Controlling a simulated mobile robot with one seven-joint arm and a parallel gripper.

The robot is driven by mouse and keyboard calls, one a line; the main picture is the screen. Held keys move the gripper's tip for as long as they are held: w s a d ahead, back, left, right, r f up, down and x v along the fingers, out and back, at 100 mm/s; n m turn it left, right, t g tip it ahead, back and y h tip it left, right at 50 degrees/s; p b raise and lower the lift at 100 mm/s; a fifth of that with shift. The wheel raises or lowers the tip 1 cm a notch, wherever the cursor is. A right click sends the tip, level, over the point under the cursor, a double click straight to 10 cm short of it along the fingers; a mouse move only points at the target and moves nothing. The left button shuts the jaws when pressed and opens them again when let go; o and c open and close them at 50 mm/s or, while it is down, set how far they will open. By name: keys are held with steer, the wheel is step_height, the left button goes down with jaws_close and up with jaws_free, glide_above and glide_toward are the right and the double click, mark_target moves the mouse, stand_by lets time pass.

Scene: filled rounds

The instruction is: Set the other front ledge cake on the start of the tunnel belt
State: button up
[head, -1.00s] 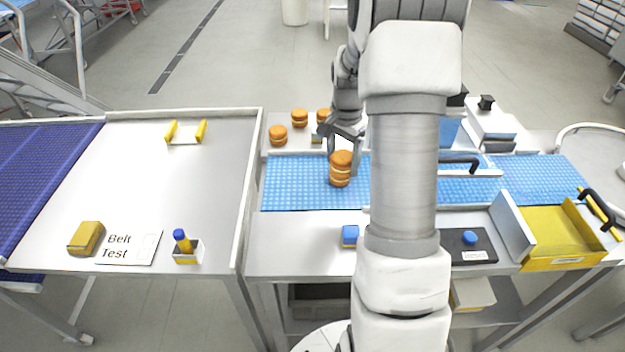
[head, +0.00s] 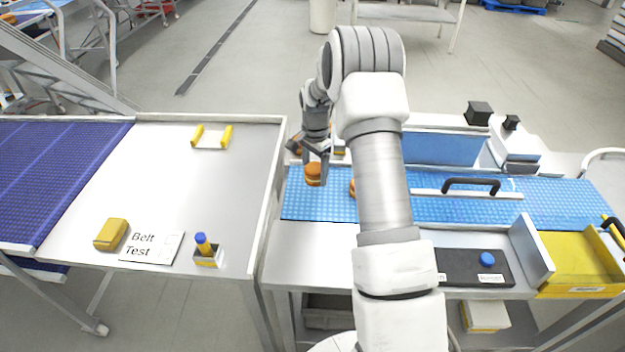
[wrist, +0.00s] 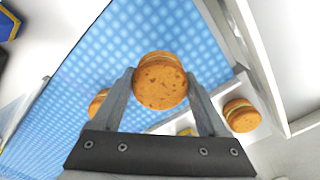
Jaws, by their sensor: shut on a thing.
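My gripper (head: 318,158) is shut on a round orange-brown cake (head: 314,174) with a pale filling. In the head view the held cake is over the left end of the blue tunnel belt (head: 335,207); I cannot tell whether it touches it. In the wrist view the held cake (wrist: 160,82) sits between both fingertips. A second cake (head: 352,188) lies on the belt to its right, half hidden by my arm; it also shows in the wrist view (wrist: 97,103). Another cake (wrist: 240,115) lies on the pale ledge beside the belt.
A yellow tray (head: 580,262) is at the right end. The left table holds a yellow block (head: 110,234), a Belt Test card (head: 150,247) and a blue-capped marker in a holder (head: 207,258). My arm hides the belt's middle.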

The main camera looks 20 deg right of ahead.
mark_target(312, 191)
steer(key=shift+w+a+f, duration=0.35)
steer(key=shift+a, duration=0.05)
steer(key=shift+f+p, duration=0.4)
steer(key=shift+f, duration=1.55)
steer(key=shift+f, duration=0.2)
steer(key=o, duration=0.8)
steer(key=shift+c, duration=0.2)
steer(key=shift+r, duration=0.1)
